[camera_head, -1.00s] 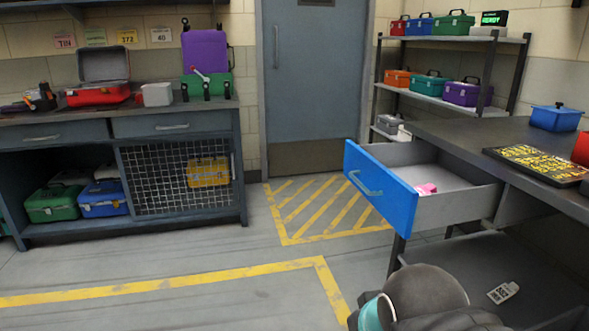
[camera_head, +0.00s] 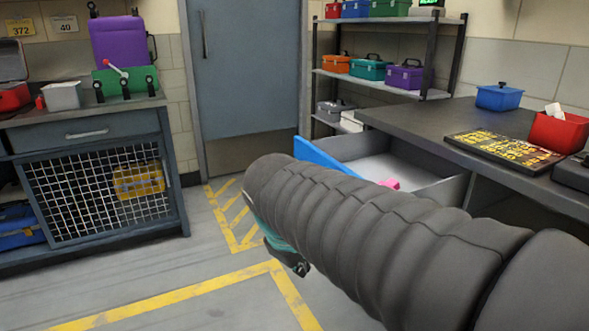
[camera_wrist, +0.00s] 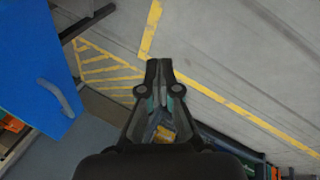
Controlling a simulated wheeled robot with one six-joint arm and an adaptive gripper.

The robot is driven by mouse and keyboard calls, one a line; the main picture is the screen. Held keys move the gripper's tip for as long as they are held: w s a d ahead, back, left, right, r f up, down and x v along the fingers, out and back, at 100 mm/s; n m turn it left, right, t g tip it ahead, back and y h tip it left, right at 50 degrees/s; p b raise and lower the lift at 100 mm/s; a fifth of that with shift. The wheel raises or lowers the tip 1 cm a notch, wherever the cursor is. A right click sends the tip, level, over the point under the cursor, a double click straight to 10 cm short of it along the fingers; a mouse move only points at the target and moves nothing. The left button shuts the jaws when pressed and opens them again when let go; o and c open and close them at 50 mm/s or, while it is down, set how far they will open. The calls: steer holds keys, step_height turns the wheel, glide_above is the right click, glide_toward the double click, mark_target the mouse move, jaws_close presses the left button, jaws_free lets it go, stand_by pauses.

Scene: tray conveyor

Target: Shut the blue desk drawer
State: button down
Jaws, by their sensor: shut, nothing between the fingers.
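The blue desk drawer (camera_head: 315,153) stands pulled out from the dark desk (camera_head: 410,117) at the right of the head view. My arm covers much of its blue front. A pink item (camera_head: 388,184) lies inside it. In the wrist view the blue drawer front (camera_wrist: 35,60) with its grey handle (camera_wrist: 58,97) is at the left edge. My gripper (camera_wrist: 158,64) is shut and empty, pointing past the drawer front, to its right in that view and apart from it. In the head view the gripper (camera_head: 300,268) shows only in part below my arm.
On the desk are a black-and-yellow panel (camera_head: 503,152), a blue box (camera_head: 499,97) and a red box (camera_head: 560,132). A shelf rack (camera_head: 385,85) with toolboxes stands behind. A workbench (camera_head: 85,132) is at left. The floor with yellow lines (camera_head: 170,300) is clear.

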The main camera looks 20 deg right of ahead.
steer(key=w+d+r+n+g+h+b, duration=0.1)
steer(key=w+d+n+h, duration=0.2)
steer(key=w, duration=0.5)
steer(key=w+d+r+n+g+h+b, duration=0.15)
steer(key=w+n+h, duration=0.25)
steer(key=w, duration=0.5)
steer(key=w+a+f+n+h+b, duration=0.1)
steer(key=w+a+n+h, duration=0.2)
steer(key=w, duration=0.5)
steer(key=w+a+n+h, duration=0.1)
steer(key=w+n+h, duration=0.2)
steer(key=w+h, duration=0.35)
steer(key=w+d+y+b, duration=0.2)
steer(key=d, duration=1.2)
steer(key=shift+w, duration=0.25)
